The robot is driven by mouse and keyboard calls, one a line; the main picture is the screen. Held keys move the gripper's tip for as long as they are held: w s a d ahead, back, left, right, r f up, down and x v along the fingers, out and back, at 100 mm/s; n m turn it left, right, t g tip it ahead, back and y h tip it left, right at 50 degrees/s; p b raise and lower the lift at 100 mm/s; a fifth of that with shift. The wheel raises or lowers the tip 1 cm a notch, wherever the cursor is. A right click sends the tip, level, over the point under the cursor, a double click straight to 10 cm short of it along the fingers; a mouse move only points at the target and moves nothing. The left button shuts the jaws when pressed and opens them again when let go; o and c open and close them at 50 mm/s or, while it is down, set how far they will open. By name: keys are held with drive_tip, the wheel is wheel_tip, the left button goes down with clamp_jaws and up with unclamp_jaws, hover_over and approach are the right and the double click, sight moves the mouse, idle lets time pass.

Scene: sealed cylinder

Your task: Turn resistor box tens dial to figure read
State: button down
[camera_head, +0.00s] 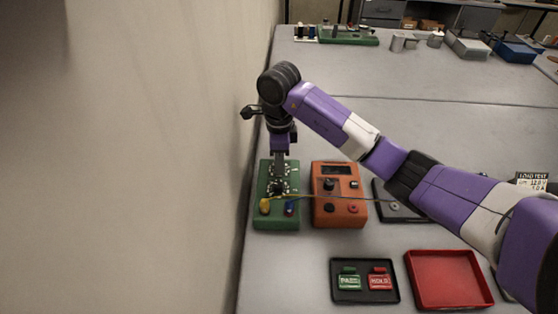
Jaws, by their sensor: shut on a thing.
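The green resistor box (275,218) stands on the bench near the wall, with white dial markings on its top. An orange meter (338,216) with a dark display (336,170) and a black knob stands just right of the box. The display's figure is too small to read.
A black tray (365,298) holds green and red tags. An empty red tray (448,280) lies beside it. A dark device (398,212) and a "LOAD TEST" card (532,181) sit right, near my arm. The wall is close on the left.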

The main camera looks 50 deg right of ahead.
drive_tip(key=shift+m, duration=0.4)
drive_tip(key=m, duration=1.3)
drive_tip(key=shift+r, duration=0.1)
drive_tip(key=shift+m+p, duration=0.65)
drive_tip(key=shift+m, duration=1.25)
drive_tip(key=shift+w+d, duration=0.1)
drive_tip(key=c, duration=1.2)
unclamp_jaws()
drive_tip(key=shift+o, duration=0.2)
